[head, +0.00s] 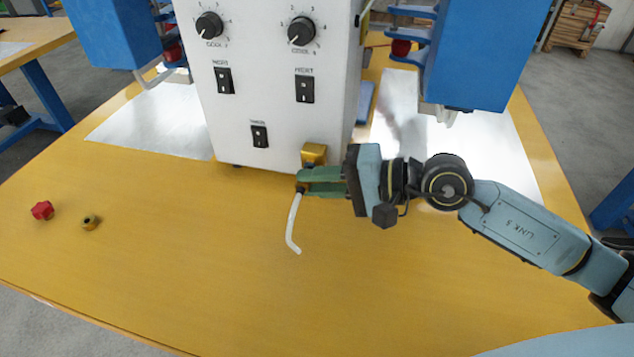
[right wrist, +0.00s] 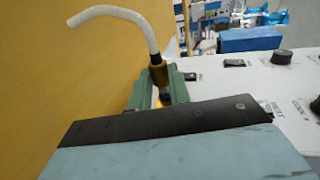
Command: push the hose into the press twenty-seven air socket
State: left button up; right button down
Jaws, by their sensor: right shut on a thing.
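The hose (head: 293,225) is a short, white, bent tube with a brass-coloured end fitting, which shows in the right wrist view (right wrist: 157,73). My right gripper (head: 302,183) has green fingers and is shut on the hose at this fitting. The white tube hangs down toward the table's front in the head view. A yellow block (head: 313,153) sits low on the front of the white press cabinet (head: 270,95), just behind my fingers. It may be the air socket; its opening is hidden. I cannot tell whether the fitting touches it. My left gripper is not in view.
A red knob (head: 42,210) and a small brass ring (head: 90,222) lie at the left of the yellow table (head: 200,265). Blue machine bodies (head: 480,50) overhang both sides of the cabinet. The table's front middle is clear.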

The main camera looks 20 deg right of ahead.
jog(key=shift+w+d, duration=0.1)
jog(key=shift+w, duration=0.1)
jog(key=c, duration=1.2)
grip_release()
jog(key=shift+d, duration=0.1)
jog(key=b+v, duration=0.1)
jog(key=v, duration=1.2)
jog(key=shift+s, duration=0.1)
